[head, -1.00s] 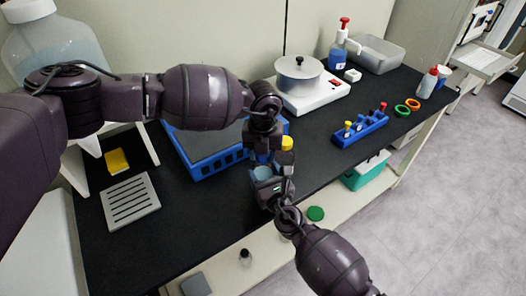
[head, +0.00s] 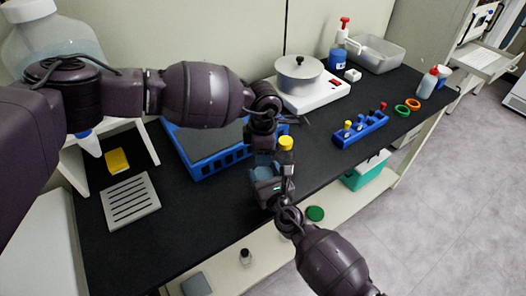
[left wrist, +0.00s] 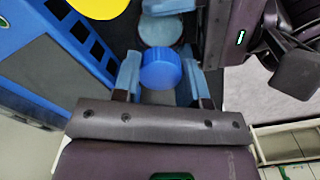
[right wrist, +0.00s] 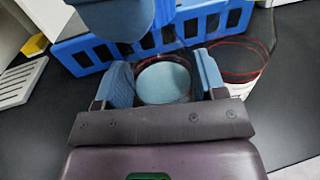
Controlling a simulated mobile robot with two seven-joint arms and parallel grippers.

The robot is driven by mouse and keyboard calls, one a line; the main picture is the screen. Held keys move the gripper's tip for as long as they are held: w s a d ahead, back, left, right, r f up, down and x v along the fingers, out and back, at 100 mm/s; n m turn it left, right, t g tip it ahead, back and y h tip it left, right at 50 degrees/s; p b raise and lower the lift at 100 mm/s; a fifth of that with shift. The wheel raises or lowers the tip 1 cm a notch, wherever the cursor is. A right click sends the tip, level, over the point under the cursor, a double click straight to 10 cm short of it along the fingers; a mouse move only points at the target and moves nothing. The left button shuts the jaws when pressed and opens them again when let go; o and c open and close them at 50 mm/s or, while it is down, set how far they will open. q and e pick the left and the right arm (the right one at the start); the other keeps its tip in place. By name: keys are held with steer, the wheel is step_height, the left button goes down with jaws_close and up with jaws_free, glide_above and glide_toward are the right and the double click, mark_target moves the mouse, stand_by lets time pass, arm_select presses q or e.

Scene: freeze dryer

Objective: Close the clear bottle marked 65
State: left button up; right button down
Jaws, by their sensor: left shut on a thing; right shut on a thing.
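My left gripper (left wrist: 160,82) points down and is shut on a blue cap (left wrist: 161,68). The bottle (right wrist: 164,82), clear with a pale blue round top face in view, stands between the fingers of my right gripper (right wrist: 165,88), which is shut on it. In the head view both grippers meet at the bench's front edge, the left (head: 262,158) above the right (head: 265,178), and hide most of the bottle. The cap is close to the bottle's top; I cannot tell whether they touch. No number 65 is readable.
A yellow-capped vessel (head: 286,144) stands close to the right of the grippers. A blue rack or tray (head: 215,163) lies behind them. A blue tube holder (head: 362,130) and a hot plate with a pot (head: 300,75) are farther right. Bare black bench (head: 210,215) lies to the left.

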arm_select(q)
steer(key=m, duration=1.2)
steer(key=shift+m, duration=0.3)
steer(key=m, duration=0.5)
steer(key=shift+m, duration=0.3)
steer(key=m, duration=0.6)
steer(key=o, duration=1.1)
step_height(320, 180, up, 12)
